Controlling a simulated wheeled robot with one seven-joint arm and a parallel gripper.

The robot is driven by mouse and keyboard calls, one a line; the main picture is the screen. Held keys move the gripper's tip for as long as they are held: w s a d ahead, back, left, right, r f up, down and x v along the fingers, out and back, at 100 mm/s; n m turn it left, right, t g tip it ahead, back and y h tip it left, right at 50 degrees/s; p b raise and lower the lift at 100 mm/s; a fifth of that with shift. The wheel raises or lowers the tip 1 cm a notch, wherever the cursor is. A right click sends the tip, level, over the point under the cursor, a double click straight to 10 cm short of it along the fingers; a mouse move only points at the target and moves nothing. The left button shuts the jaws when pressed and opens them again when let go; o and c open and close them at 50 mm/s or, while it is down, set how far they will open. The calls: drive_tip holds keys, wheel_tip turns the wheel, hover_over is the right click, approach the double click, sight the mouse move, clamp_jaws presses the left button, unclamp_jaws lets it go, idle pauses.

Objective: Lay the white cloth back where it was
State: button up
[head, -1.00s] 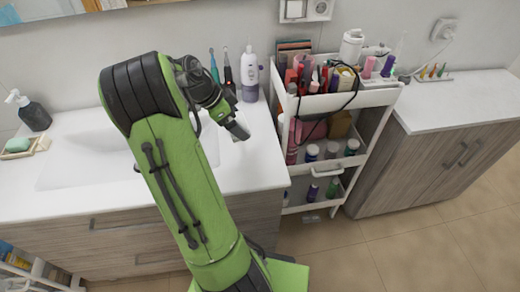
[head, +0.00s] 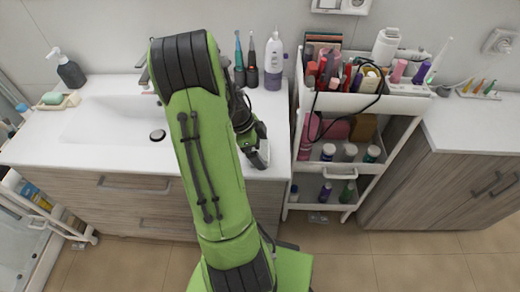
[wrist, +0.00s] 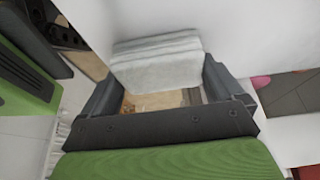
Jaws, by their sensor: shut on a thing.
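The white cloth (wrist: 158,62) is folded in layers and held between the two dark fingers of my gripper (wrist: 160,85) in the wrist view. In the head view my gripper (head: 259,155) is over the front right part of the white sink counter (head: 272,120), close to its front edge. Only a small pale bit of the cloth shows there. I cannot tell whether the cloth touches the counter. My green arm hides part of the sink.
Toothbrushes (head: 252,65) and a white bottle (head: 274,65) stand at the counter's back. A white cart (head: 345,102) full of cosmetics stands just right of the counter. A soap dispenser (head: 68,70) and a soap dish (head: 58,101) are at left.

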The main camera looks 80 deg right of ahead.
drive_tip(key=o, duration=0.6)
drive_tip(key=shift+c, duration=0.2)
drive_tip(key=p+v, duration=0.2)
drive_tip(key=v, duration=1)
